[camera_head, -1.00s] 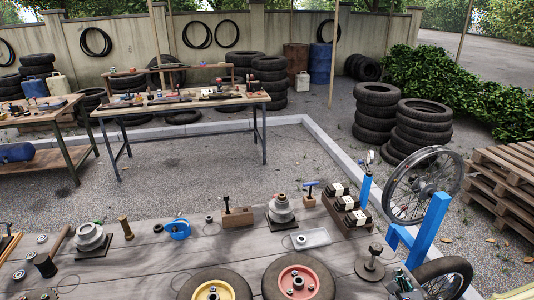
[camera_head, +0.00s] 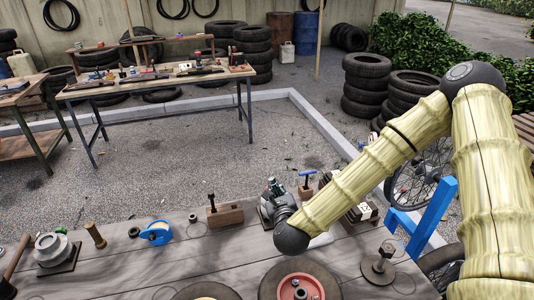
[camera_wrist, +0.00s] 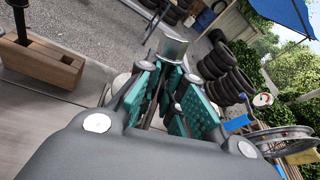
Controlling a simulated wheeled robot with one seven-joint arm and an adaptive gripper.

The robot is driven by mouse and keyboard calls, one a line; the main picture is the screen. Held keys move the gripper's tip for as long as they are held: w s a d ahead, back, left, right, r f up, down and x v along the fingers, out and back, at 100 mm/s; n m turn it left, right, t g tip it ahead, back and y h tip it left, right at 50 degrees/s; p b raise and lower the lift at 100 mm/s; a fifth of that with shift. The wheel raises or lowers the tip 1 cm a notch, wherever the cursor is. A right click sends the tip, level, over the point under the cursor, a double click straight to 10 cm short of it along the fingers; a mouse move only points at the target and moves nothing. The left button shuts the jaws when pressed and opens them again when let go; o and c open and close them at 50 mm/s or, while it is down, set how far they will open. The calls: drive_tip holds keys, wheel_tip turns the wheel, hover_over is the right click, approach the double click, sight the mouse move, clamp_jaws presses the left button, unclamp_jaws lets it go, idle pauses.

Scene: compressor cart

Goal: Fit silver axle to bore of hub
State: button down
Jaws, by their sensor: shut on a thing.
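My gripper (camera_head: 276,188) is above the back edge of the near bench, right of the wooden block. In the wrist view its teal-padded fingers (camera_wrist: 167,85) are closed around a short silver cylinder, apparently the silver axle (camera_wrist: 173,46), which sticks out at the fingertips. In the head view I cannot make out the axle. A stepped grey metal hub (camera_head: 53,246) stands on a dark plate at the left of the bench. Another similar hub on a plate stood where my gripper and wrist now block the view. I cannot tell which hub has the matching bore.
A wooden block (camera_head: 225,215) with a dark upright tool stands left of my gripper; it also shows in the wrist view (camera_wrist: 42,58). A blue tape reel (camera_head: 157,233), brass cylinder (camera_head: 95,234), red-hubbed wheel (camera_head: 300,289) and dark spindle stand (camera_head: 380,266) occupy the bench.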

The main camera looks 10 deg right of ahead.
drive_tip(key=w+d+r+m+t+h+b, duration=0.2)
drive_tip(key=w+r+m, duration=0.3)
drive_tip(key=w+r, duration=0.3)
drive_tip(key=shift+d+r+m+h+b, duration=0.15)
drive_tip(key=shift+r+m+h+b, duration=0.25)
drive_tip(key=shift+r+h+b, duration=0.45)
drive_tip(key=shift+s+f+b, duration=0.1)
drive_tip(key=shift+b, duration=0.55)
wheel_tip(320, 180, down, 5)
drive_tip(key=b, duration=0.5)
drive_tip(key=shift+b, duration=1.25)
idle(0.9)
drive_tip(key=shift+f+b, duration=2.35)
drive_tip(key=shift+f, duration=0.25)
